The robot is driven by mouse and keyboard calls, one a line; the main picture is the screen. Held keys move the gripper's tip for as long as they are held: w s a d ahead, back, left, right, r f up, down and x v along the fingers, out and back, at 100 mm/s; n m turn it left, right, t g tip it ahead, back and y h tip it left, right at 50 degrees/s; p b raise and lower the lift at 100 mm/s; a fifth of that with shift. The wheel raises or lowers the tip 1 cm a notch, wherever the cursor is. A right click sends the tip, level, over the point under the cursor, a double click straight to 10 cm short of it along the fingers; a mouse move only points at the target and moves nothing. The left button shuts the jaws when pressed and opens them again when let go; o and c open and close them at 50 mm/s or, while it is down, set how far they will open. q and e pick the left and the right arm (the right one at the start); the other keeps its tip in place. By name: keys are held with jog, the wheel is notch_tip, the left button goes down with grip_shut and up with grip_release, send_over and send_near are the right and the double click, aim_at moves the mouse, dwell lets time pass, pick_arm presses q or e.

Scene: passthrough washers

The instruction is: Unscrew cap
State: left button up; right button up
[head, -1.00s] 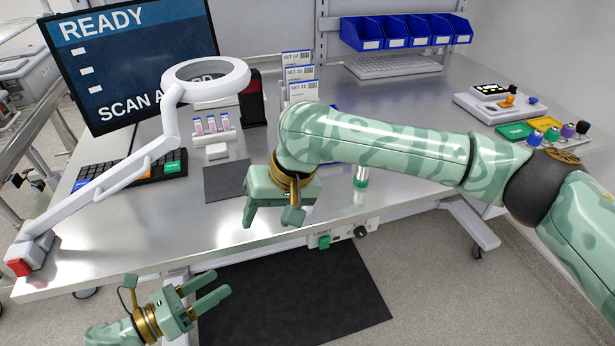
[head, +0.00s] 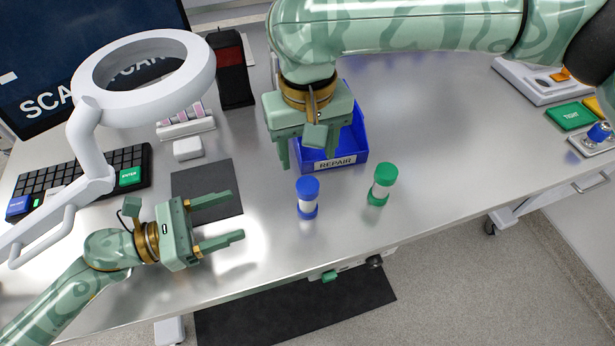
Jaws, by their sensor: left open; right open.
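A small container with a blue cap (head: 307,187), a pale body and a blue base stands upright near the front edge of the bench. A similar container with a green cap (head: 384,175) stands to its right, also upright. My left gripper (head: 240,217) is open and empty over the left front of the bench, its fingers pointing right toward the blue-capped container but apart from it. My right gripper (head: 300,158) is open above the bench, just behind the blue-capped container, its fingers pointing down. It partly hides the blue bin behind it.
A blue bin labelled REPAIR (head: 340,164) stands behind the containers. A dark mat (head: 200,180) lies under the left gripper. A ring-shaped lamp (head: 140,97) overhangs the left side, above a keyboard (head: 128,160). The right middle of the bench (head: 450,130) is clear.

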aim_at(309, 190)
pick_arm(q)
jog(key=shift+d+r, duration=0.1)
jog(key=shift+d, duration=0.25)
pick_arm(e)
jog(key=shift+s+r, duration=0.1)
jog(key=shift+s, duration=0.1)
pick_arm(q)
jog(key=x, duration=1.5)
jog(key=shift+d, duration=0.15)
pick_arm(e)
jog(key=shift+s, duration=0.1)
